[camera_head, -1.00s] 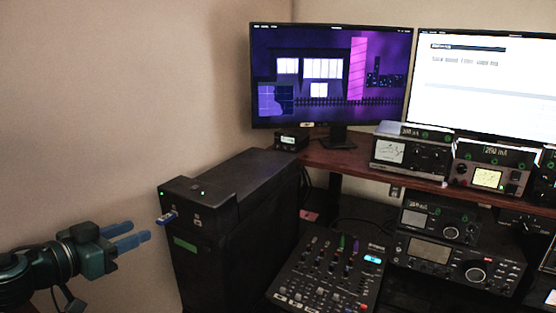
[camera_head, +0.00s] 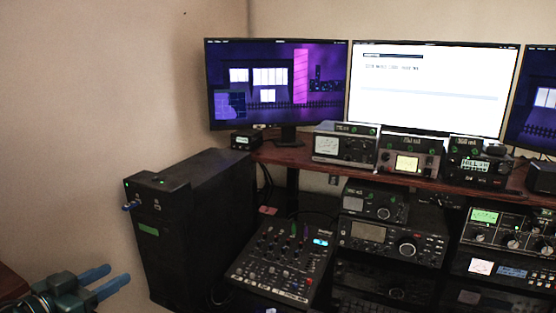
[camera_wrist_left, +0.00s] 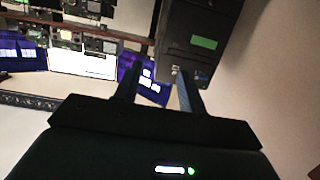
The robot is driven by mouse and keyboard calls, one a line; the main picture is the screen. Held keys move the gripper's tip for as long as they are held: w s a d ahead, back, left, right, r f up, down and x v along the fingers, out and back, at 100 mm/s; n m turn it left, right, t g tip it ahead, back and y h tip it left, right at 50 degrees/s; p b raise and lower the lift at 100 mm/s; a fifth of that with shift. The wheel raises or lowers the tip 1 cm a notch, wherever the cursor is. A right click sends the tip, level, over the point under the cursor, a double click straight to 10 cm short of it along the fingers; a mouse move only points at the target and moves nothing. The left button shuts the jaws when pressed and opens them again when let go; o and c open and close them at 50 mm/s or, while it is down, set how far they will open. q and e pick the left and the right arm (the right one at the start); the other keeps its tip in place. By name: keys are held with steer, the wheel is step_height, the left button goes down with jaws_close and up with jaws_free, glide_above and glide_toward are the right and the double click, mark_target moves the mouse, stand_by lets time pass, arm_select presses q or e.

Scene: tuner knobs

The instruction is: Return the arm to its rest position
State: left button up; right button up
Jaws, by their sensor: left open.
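My left gripper (camera_head: 108,281) is at the lower left of the head view, its two blue fingers apart with nothing between them. It is in front of and below the black computer tower (camera_head: 190,225), apart from it. A small blue stick (camera_head: 131,206) is plugged into the tower's front. In the left wrist view my left gripper's fingers (camera_wrist_left: 158,85) show spread and empty, with the tower (camera_wrist_left: 200,25) beyond them and its green label (camera_wrist_left: 204,43) in sight. My right gripper is in neither view.
An audio mixer (camera_head: 280,262) stands right of the tower. Several radio tuners with knobs, such as this one (camera_head: 392,240), fill the rack and the wooden shelf (camera_head: 300,160). Monitors (camera_head: 430,90) stand behind. A bare wall (camera_head: 90,120) is at the left.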

arm_select(q)
steer(key=s+d+f+n+g+y, duration=0.1)
steer(key=s+d+f, duration=0.25)
steer(key=f, duration=0.55)
steer(key=s+d+f+n+y, duration=0.1)
steer(key=s+d+f, duration=0.25)
steer(key=f, duration=0.45)
steer(key=s+d+f+g, duration=0.3)
steer(key=s+d+f, duration=0.7)
steer(key=s, duration=0.1)
steer(key=shift+s+y, duration=0.3)
steer(key=shift+m, duration=0.3)
steer(key=shift+c, duration=0.3)
